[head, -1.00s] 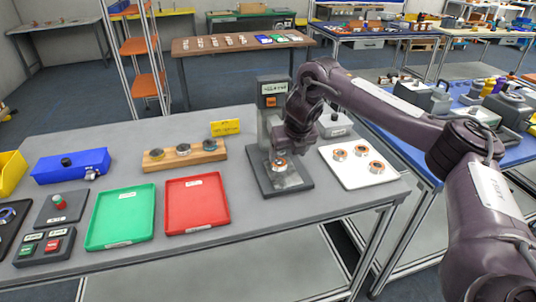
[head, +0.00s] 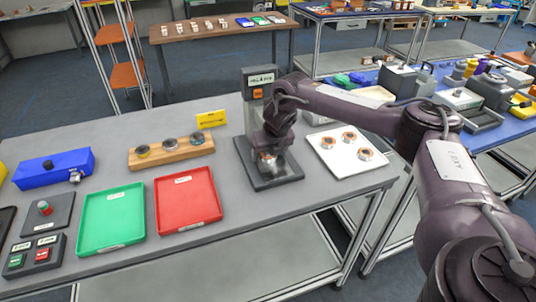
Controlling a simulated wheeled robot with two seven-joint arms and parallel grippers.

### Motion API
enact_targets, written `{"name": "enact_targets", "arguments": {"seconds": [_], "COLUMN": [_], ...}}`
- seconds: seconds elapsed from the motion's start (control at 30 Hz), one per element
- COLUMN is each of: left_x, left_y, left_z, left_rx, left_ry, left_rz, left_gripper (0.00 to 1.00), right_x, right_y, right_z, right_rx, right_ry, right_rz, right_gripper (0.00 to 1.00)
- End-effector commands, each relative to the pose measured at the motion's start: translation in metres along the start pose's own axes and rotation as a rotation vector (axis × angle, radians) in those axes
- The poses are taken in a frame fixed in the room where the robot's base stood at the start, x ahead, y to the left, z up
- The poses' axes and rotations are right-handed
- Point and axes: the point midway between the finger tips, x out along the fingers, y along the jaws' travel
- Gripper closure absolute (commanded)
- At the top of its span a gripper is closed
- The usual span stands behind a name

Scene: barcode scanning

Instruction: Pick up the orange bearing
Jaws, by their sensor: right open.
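An orange-centred bearing (head: 265,155) with a metal rim is at the dark plate (head: 285,179) of the grey scanner stand (head: 257,82). My right gripper (head: 267,150) is open and pointed down at this bearing. Its fingers are close around or just above it and partly hide it; I cannot tell whether they touch. Several more orange-centred bearings (head: 349,139) lie on the white board (head: 340,167) to the right. My left gripper is not in view.
A wooden block (head: 172,154) with several round parts stands left of the scanner, with a yellow sign (head: 211,118) behind it. A red tray (head: 187,201), green tray (head: 111,218), blue box (head: 53,168) and button box (head: 34,256) fill the table's left side.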

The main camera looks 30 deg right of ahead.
Motion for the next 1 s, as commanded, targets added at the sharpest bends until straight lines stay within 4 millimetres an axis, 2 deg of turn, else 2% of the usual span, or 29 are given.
{"name": "enact_targets", "arguments": {"seconds": [0.13, 0.5, 0.57, 0.83, 1.0], "left_x": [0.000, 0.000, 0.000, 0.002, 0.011], "left_y": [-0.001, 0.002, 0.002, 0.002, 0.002], "left_z": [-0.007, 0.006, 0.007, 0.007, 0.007], "left_rx": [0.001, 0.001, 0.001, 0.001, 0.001], "left_ry": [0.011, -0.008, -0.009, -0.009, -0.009], "left_rz": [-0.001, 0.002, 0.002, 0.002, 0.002], "left_gripper": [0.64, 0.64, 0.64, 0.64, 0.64], "right_x": [0.000, 0.000, -0.001, -0.003, -0.015], "right_y": [0.000, 0.000, 0.000, 0.000, 0.001], "right_z": [0.000, 0.000, 0.000, 0.002, 0.007], "right_rx": [0.000, 0.001, 0.001, 0.001, 0.001], "right_ry": [0.000, 0.000, -0.001, -0.001, -0.004], "right_rz": [0.000, 0.000, 0.001, 0.001, 0.003], "right_gripper": [0.30, 0.78, 0.84, 0.84, 0.84]}}
